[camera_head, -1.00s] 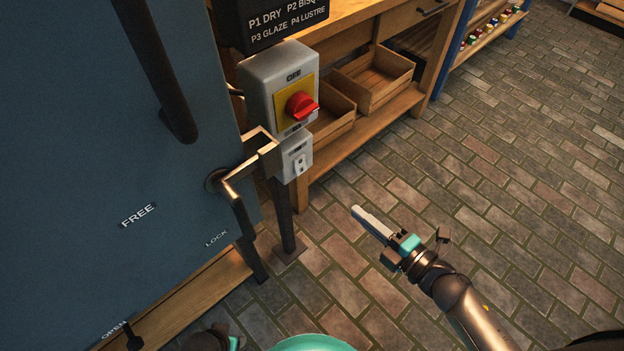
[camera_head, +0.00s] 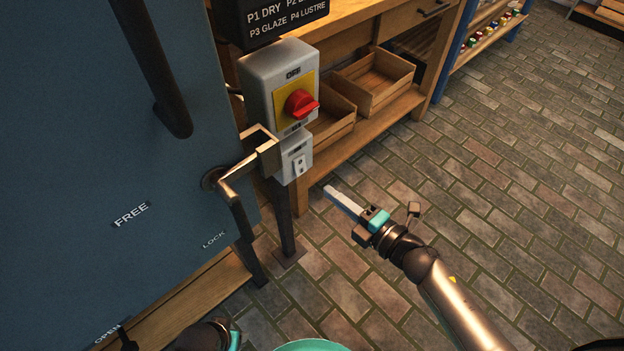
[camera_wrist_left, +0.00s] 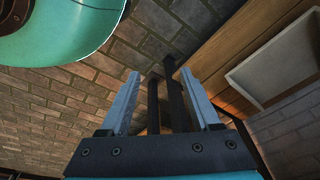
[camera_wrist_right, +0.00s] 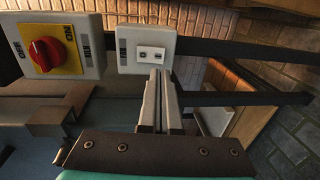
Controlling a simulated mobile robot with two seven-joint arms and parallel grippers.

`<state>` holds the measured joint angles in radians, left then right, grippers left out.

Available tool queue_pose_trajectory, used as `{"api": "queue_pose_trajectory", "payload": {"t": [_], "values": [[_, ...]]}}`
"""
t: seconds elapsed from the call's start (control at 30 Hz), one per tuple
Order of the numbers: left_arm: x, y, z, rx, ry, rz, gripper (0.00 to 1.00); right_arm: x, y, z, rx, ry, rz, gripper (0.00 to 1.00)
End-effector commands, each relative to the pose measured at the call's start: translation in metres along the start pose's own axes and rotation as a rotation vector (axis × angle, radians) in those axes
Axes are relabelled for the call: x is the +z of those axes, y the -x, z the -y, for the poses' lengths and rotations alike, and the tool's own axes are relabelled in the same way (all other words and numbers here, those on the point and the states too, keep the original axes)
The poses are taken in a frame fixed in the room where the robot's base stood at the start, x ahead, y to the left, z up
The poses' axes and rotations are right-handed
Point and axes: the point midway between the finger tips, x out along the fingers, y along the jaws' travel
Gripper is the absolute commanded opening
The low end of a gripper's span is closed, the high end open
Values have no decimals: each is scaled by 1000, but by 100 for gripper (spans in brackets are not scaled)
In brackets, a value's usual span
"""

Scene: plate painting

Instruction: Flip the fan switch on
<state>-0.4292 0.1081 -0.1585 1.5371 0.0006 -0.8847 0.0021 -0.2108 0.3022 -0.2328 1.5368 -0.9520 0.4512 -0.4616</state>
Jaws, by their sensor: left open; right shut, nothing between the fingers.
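A small pale switch box (camera_head: 295,158) with a rocker (camera_head: 299,165) hangs on a post under a larger grey box (camera_head: 275,80) with a red rotary knob (camera_head: 301,103). My right gripper (camera_head: 329,190) is shut and empty, below and right of the small box, pointing up-left. In the right wrist view its fingertips (camera_wrist_right: 158,72) appear just below the switch box (camera_wrist_right: 146,48); contact cannot be told. My left gripper (camera_wrist_left: 161,82) is open and empty, low near the floor.
A blue door (camera_head: 90,180) with a metal latch handle (camera_head: 240,165) stands close left of the boxes. A wooden bench (camera_head: 345,135) with crates (camera_head: 372,82) is behind. Brick floor (camera_head: 480,200) to the right is clear.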

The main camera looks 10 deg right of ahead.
Motion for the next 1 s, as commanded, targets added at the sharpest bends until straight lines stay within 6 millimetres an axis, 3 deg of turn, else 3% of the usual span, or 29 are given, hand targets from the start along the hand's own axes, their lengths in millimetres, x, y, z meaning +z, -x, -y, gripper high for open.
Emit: {"api": "queue_pose_trajectory", "payload": {"t": [0.2,0.4,1.0], "values": [[-12,14,-4,6,4,-7,63,0,-41,1,2,1,0,0],[-22,25,-4,6,5,-23,63,0,-63,1,1,0,0,0],[-26,29,-4,6,6,-31,63,0,-71,1,3,-1,0,0]]}}
